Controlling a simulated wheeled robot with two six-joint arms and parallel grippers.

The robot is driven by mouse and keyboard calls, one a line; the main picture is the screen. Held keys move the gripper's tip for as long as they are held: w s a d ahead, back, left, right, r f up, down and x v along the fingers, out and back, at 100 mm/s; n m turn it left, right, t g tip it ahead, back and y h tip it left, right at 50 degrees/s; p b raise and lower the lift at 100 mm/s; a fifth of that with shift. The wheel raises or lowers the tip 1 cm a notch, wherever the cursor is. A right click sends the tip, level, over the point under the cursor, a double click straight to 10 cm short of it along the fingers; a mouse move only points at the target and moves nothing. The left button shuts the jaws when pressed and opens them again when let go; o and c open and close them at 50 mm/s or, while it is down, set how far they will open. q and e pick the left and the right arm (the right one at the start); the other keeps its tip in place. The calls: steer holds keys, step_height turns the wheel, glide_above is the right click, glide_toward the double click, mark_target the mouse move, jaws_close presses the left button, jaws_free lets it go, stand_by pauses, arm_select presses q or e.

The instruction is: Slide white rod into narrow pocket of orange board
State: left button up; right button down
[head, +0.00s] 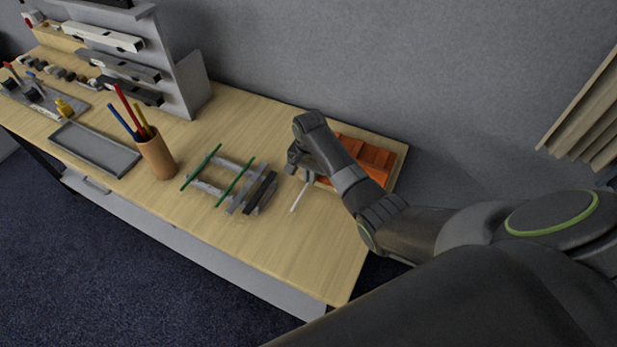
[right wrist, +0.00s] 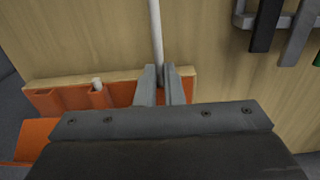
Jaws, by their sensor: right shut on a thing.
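The white rod (head: 299,197) is held by my right gripper (head: 303,172), pointing down and toward the front of the table in the head view. In the right wrist view the white rod (right wrist: 157,35) runs up from between the two fingers of my right gripper (right wrist: 160,86), which is shut on it. The orange board (head: 368,153) lies in a pale wooden frame, partly hidden by my right arm. In the right wrist view the orange board (right wrist: 70,98) shows pockets, and a white rod end stands in one. My left gripper is out of view.
A grey rack (head: 205,187) with green and black rods stands left of the gripper. A brown cup (head: 156,157) of coloured sticks, a grey tray (head: 95,148) and a shelf (head: 180,90) are farther left. The front right of the table (head: 300,255) is clear.

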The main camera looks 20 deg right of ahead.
steer(key=shift+w+d, duration=0.3)
steer(key=shift+d, duration=0.15)
steer(key=c, duration=1.6)
jaws_free()
steer(key=shift+o, duration=0.6)
